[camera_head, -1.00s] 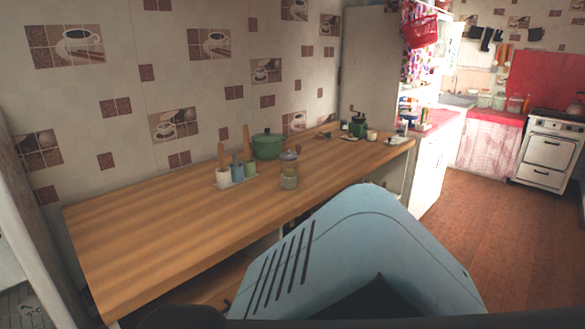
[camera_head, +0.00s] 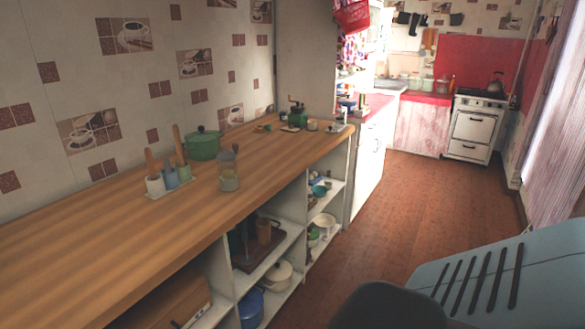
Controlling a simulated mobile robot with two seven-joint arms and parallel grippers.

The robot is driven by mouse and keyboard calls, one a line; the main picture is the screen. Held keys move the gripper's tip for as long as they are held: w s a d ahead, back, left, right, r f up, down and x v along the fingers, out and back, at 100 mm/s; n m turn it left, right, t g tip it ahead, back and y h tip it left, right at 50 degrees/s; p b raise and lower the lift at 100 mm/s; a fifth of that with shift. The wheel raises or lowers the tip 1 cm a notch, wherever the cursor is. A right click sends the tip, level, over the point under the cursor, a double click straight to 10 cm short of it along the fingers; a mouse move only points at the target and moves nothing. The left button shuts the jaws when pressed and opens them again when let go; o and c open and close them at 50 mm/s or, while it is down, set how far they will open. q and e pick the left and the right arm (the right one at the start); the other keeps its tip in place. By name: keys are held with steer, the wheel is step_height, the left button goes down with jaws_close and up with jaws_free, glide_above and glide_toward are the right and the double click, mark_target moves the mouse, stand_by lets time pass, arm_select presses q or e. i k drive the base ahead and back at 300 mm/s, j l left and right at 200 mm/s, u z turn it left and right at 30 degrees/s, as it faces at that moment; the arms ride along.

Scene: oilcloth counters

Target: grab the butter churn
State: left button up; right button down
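A glass jar (camera_head: 229,178) with a greyish lid and fittings on top stands upright near the front edge of the wooden counter (camera_head: 120,230). It may be the butter churn; it is too small to be certain. A small green device with a crank (camera_head: 297,115), which looks like a grinder, stands farther back on the same counter. Nothing touches the jar.
A green lidded pot (camera_head: 203,146) and a rack of small pots with wooden handles (camera_head: 172,184) stand left of the jar. Open shelves (camera_head: 275,262) under the counter hold pans and bowls. The brown floor (camera_head: 400,215) is clear toward the white stove (camera_head: 472,130).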

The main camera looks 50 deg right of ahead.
mark_target(228, 168)
steer(key=i+z, duration=0.15)
steer(key=z, duration=1.4)
